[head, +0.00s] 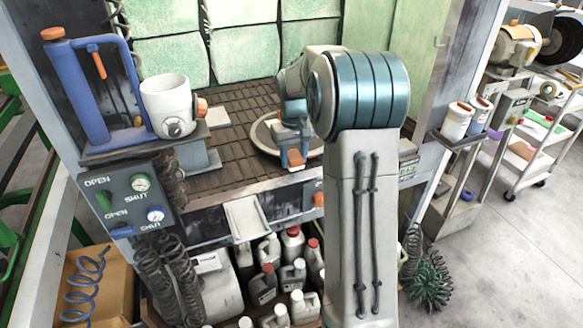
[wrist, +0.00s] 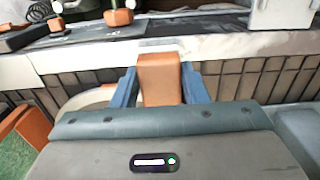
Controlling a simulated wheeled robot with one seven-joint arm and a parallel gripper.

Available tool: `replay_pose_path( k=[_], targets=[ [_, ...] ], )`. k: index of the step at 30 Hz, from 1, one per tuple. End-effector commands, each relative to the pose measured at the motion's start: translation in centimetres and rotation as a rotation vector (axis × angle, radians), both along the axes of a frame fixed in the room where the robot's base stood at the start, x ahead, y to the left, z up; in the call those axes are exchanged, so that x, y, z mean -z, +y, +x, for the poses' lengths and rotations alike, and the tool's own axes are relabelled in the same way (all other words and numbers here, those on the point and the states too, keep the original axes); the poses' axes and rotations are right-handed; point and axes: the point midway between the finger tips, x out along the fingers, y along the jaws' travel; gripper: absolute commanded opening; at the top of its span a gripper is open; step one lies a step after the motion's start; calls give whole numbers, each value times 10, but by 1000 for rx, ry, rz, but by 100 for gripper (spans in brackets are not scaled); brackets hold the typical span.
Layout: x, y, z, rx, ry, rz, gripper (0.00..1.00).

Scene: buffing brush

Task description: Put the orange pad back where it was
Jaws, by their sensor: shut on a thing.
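My gripper (head: 291,146) is over the slatted bench, above the front part of the round light-rimmed plate (head: 262,139). It is shut on the orange pad (head: 295,158), which shows at the fingertips. In the wrist view the orange pad (wrist: 160,78) stands out between the two blue fingers of my gripper (wrist: 161,88). Part of the plate is hidden behind my gripper and arm. I cannot tell whether the pad touches anything below it.
A white pot (head: 166,104) and a blue handled stand (head: 85,98) are on the left. An orange part (head: 318,199) is on the bench front. Several bottles (head: 290,272) stand below. The slatted surface (head: 230,170) left of the plate is mostly clear.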

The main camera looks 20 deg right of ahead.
Motion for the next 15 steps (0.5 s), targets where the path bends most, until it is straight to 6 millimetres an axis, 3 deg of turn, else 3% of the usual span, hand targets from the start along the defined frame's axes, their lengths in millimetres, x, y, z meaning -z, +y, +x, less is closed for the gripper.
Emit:
replay_pose_path(
  k=[5,10,15],
  targets=[
    [12,7,0,1,2,1,19],
    [36,7,0,1,3,1,19],
    [44,7,1,1,-1,0,19]
  ],
)
